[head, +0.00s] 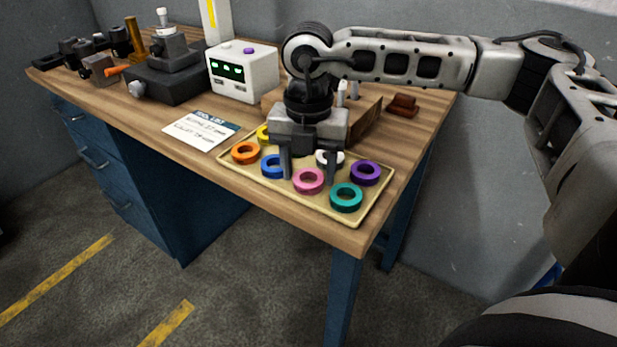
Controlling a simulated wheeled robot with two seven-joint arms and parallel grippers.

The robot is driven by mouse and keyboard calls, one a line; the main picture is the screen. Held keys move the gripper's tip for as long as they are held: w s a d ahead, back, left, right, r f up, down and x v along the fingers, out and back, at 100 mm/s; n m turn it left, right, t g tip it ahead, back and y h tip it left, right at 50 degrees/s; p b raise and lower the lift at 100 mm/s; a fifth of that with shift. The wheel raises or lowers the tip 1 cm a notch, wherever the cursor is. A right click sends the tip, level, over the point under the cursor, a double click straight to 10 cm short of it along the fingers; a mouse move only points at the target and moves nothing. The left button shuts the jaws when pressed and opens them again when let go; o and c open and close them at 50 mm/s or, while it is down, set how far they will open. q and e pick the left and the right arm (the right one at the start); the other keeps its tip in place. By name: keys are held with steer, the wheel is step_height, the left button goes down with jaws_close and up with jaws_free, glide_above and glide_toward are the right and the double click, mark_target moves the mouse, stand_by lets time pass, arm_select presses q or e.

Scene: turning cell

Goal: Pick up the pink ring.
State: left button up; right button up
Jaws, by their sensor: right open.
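The pink ring (308,192) lies flat at the front of a shallow tan tray (227,163) near the table's front corner. My right gripper (309,180) points down over the tray with its two fingers apart. In the picture the fingers come down on either side of the pink ring's far part. I cannot tell how high the fingertips are above the tray. Nothing is between the fingers that I can see as held. My left gripper is not in view.
Around the pink ring lie blue (273,166), teal (346,203), purple (365,172), orange (245,153), white (330,158) and partly hidden yellow (263,133) rings. A tool list card (200,130) and a white box with a green display (243,75) are behind left.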

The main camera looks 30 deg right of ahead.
steer(key=shift+f, duration=0.3)
steer(key=c, duration=0.7)
steer(key=shift+r, duration=0.1)
steer(key=shift+c, duration=0.2)
